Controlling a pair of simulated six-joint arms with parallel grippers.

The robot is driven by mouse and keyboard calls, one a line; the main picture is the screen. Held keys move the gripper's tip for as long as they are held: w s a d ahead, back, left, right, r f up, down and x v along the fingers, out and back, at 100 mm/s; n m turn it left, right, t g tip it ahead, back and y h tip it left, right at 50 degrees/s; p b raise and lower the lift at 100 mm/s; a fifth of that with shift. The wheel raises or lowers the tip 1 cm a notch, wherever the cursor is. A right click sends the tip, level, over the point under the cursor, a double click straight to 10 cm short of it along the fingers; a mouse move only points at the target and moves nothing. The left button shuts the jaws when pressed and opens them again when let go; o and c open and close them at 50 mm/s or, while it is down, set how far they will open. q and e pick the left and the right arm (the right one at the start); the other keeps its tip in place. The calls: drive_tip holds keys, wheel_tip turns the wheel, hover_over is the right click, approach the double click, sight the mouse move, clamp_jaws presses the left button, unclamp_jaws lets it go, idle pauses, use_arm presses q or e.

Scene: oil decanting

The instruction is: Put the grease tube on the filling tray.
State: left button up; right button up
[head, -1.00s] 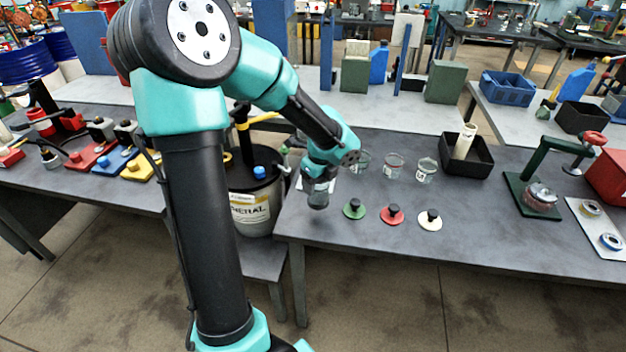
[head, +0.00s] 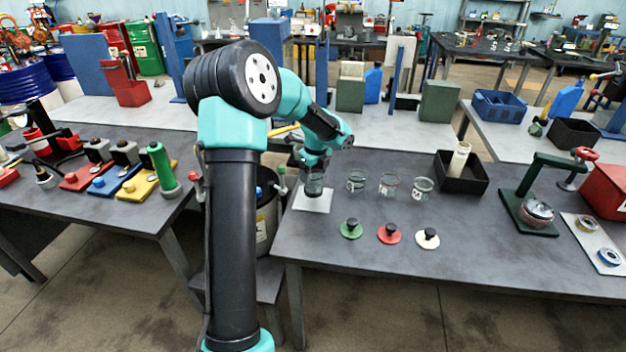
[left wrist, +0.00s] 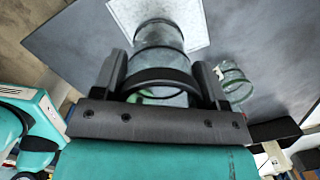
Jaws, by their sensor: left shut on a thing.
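My left gripper (head: 316,172) is shut on a clear glass-like cylinder (head: 314,186) with dark rings. In the left wrist view the cylinder (left wrist: 159,60) sits between both fingers, its far end over a white square tray (left wrist: 195,17). That tray, which looks like the filling tray (head: 312,202), lies on the grey bench in the head view. I cannot tell whether the cylinder touches it, or whether the cylinder is the grease tube. A cream tube (head: 460,157) stands tilted in a black bin (head: 474,178) at right. My right gripper is not in view.
Three glass jars (head: 389,185) stand right of the tray, close to my gripper. Green (head: 351,229), red (head: 389,234) and white (head: 427,239) knobbed lids lie in front. A green press (head: 540,190) stands further right. The bench front is largely clear.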

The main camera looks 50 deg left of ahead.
sight(313, 179)
use_arm(q)
drive_tip(key=shift+w+a, duration=0.35)
drive_tip(key=shift+a, duration=0.1)
drive_tip(key=shift+f, duration=1.8)
drive_tip(key=shift+f, duration=0.1)
drive_tip(key=o, duration=1.1)
drive_tip(key=r, duration=0.4)
drive_tip(key=d+r, duration=0.1)
drive_tip(key=r, duration=0.7)
drive_tip(key=shift+d+r, duration=0.1)
drive_tip(key=shift+d, duration=0.2)
